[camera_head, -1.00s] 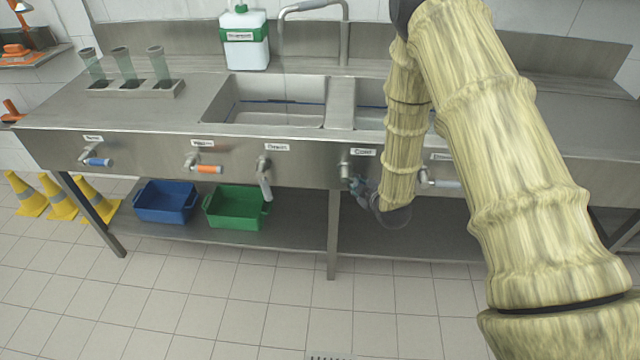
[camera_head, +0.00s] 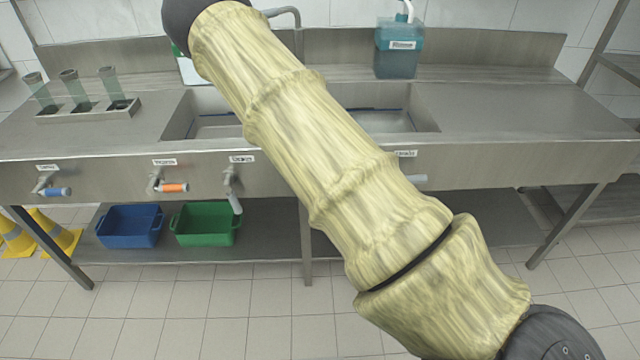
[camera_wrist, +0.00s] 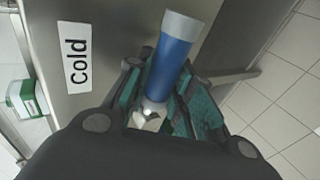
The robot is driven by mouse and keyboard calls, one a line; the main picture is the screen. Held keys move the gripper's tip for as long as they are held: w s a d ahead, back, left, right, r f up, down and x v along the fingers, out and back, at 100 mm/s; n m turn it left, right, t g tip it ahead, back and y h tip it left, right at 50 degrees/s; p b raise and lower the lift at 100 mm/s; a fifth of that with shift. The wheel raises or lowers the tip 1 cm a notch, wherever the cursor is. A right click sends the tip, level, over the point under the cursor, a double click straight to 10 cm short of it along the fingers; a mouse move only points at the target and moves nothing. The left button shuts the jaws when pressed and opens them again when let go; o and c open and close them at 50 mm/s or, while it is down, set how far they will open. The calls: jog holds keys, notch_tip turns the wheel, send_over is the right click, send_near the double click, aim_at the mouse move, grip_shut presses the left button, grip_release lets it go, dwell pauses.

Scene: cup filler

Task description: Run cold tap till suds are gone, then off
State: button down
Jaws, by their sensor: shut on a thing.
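In the wrist view, a blue tap lever (camera_wrist: 176,52) with a grey end sits between the teal fingers of my gripper (camera_wrist: 165,95), which is shut on it. A white label reading "cold" (camera_wrist: 75,56) is on the steel panel to its left. The spout (camera_head: 286,12) shows in part behind my arm. The left sink basin (camera_head: 208,130) and right sink basin (camera_head: 385,122) are partly covered by my arm. I cannot make out suds or running water.
Other taps on the front panel have a blue lever (camera_head: 58,191), an orange lever (camera_head: 174,187) and a grey lever (camera_head: 235,203). A blue bin (camera_head: 130,227) and green bin (camera_head: 205,225) sit on the lower shelf. A teal bottle (camera_head: 398,58) stands behind the right basin.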

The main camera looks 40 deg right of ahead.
jog(key=shift+d, duration=0.1)
jog(key=c, duration=1.2)
grip_release()
jog(key=shift+c, duration=0.2)
jog(key=shift+s+r, duration=0.1)
jog(key=v, duration=1.1)
jog(key=shift+s+a, duration=0.3)
jog(key=shift+r, duration=0.1)
